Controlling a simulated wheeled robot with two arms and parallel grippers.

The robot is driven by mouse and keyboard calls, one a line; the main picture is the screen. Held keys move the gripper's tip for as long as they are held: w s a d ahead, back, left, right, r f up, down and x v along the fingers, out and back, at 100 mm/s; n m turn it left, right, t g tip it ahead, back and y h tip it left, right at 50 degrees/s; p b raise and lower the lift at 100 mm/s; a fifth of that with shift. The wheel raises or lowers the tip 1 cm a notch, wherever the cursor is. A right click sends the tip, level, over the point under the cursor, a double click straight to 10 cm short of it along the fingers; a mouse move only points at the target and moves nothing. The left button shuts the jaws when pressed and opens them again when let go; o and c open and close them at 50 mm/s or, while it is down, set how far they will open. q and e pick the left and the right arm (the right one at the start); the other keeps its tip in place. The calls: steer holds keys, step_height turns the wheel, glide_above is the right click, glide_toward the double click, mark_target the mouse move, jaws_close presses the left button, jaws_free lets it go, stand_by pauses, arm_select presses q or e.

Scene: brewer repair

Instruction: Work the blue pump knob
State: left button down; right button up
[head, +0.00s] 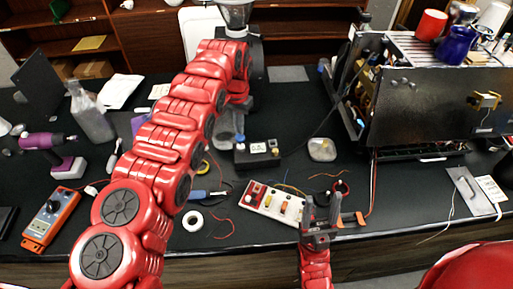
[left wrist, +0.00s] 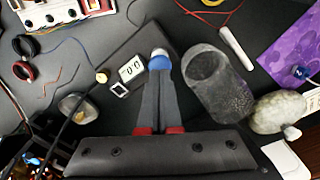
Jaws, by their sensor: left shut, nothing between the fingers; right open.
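The blue pump knob (left wrist: 161,62), blue with a pale top, sits on a black box (head: 257,158) with a small white display (left wrist: 130,70). In the left wrist view my left gripper (left wrist: 160,78) is shut with nothing between its fingers. Its tips overlap the lower edge of the knob; I cannot tell whether they touch it. In the head view the left gripper (head: 240,132) points down over the box's left end, and the knob is hard to make out there. My right gripper (head: 321,207) is open and empty near the table's front edge.
A small dish (head: 322,149) lies right of the box. A red and white switch board (head: 275,203) lies in front, beside my right gripper. The opened brewer (head: 425,105) stands at the right.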

mark_target(240, 136)
arm_select(q)
steer(key=shift+f, duration=0.2)
stand_by(0.4)
steer(key=shift+f+b, duration=1.4)
steer(key=shift+f, duration=0.8)
steer(key=shift+r+p, duration=0.3)
steer(key=shift+r, duration=2.25)
steer(key=shift+f, duration=0.15)
steer(key=shift+f+b, duration=1.4)
steer(key=shift+f, duration=1)
steer(key=shift+r+p, duration=0.45)
steer(key=shift+r, duration=2.15)
